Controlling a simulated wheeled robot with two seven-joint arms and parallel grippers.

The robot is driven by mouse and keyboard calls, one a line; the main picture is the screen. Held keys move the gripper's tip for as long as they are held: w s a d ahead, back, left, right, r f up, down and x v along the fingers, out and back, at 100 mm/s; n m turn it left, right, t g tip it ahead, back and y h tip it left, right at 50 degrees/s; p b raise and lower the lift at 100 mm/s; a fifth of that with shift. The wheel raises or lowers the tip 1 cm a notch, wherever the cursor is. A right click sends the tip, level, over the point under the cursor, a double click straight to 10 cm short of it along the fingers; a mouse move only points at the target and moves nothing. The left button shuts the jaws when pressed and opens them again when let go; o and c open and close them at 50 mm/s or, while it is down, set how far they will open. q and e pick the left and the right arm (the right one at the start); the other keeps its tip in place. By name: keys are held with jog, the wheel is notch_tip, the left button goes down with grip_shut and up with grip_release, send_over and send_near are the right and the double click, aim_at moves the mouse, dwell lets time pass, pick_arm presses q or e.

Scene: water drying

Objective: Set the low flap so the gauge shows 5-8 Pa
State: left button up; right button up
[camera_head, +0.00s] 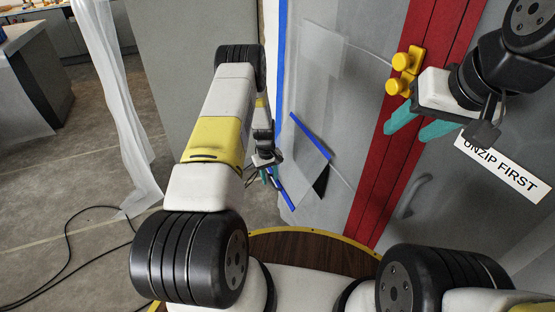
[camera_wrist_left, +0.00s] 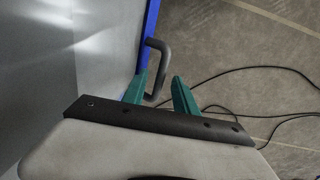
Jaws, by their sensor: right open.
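The low flap (camera_head: 298,165) is a pale sheet with blue edges, low on the plastic wall, with a dark triangular gap at its lower right. My left gripper (camera_head: 268,174) is at its left edge. In the left wrist view, my left gripper (camera_wrist_left: 162,92) is open, and a grey bent handle (camera_wrist_left: 159,68) on the blue edge (camera_wrist_left: 150,35) reaches between its fingers. I cannot tell whether they touch it. My right gripper (camera_head: 421,122) is open and empty, in front of the red strip, below two yellow knobs (camera_head: 408,60). No gauge is visible.
The grey plastic wall has a red vertical strip (camera_head: 412,130) and a white sign (camera_head: 503,166) reading "UNZIP FIRST". A black cable (camera_head: 70,240) lies on the floor at left. A white sheet (camera_head: 115,110) hangs there, and a grey cabinet (camera_head: 35,80) stands behind.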

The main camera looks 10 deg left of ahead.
pick_arm(q)
jog(key=shift+f, duration=0.1)
grip_shut()
dwell(1.4)
